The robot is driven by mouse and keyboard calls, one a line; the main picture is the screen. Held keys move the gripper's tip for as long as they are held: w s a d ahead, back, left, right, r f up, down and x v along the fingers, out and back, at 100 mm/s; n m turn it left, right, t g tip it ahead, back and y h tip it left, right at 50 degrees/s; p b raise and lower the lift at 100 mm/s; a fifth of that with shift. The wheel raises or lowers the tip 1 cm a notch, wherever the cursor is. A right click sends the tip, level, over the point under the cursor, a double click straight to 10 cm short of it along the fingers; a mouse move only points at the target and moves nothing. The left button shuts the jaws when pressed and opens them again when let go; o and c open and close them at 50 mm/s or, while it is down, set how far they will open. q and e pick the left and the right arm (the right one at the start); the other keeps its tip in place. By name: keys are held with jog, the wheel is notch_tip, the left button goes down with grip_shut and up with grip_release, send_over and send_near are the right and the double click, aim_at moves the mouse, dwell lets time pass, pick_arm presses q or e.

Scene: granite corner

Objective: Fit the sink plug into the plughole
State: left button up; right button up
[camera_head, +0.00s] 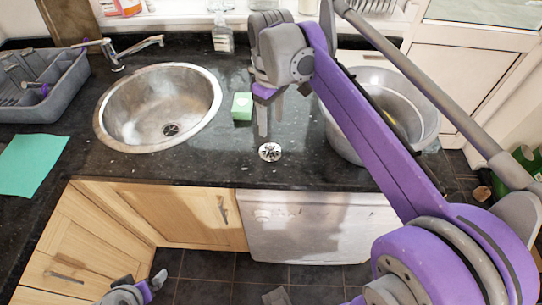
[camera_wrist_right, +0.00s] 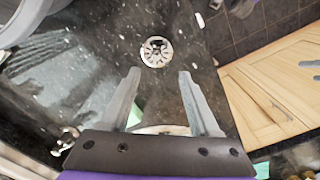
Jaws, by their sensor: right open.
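The sink plug (camera_head: 270,152), a small round metal disc with a dark pattern, lies on the black granite worktop right of the sink. It also shows in the right wrist view (camera_wrist_right: 155,51), just beyond the fingertips. The plughole (camera_head: 171,129) is in the floor of the round steel sink (camera_head: 207,111) and looks uncovered. My right gripper (camera_head: 270,127) is open and empty above the worktop, its fingers pointing down near the plug; the fingers (camera_wrist_right: 159,74) are apart in the wrist view. My left gripper (camera_head: 142,289) is low at the bottom edge, partly cut off, away from the worktop.
A green and white sponge (camera_head: 242,106) lies between sink and plug. A large metal bowl (camera_head: 345,140) stands to the right, partly behind my right arm. The tap (camera_head: 135,47) reaches over the sink's back left. A soap bottle (camera_head: 222,36) stands behind; a grey rack (camera_head: 62,98) stands left.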

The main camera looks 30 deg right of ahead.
aim_at(271, 146)
jog(key=f, duration=1)
jog(key=shift+w+d+b, duration=0.15)
jog(key=shift+w+b, duration=0.15)
jog(key=shift+w, duration=0.1)
grip_shut()
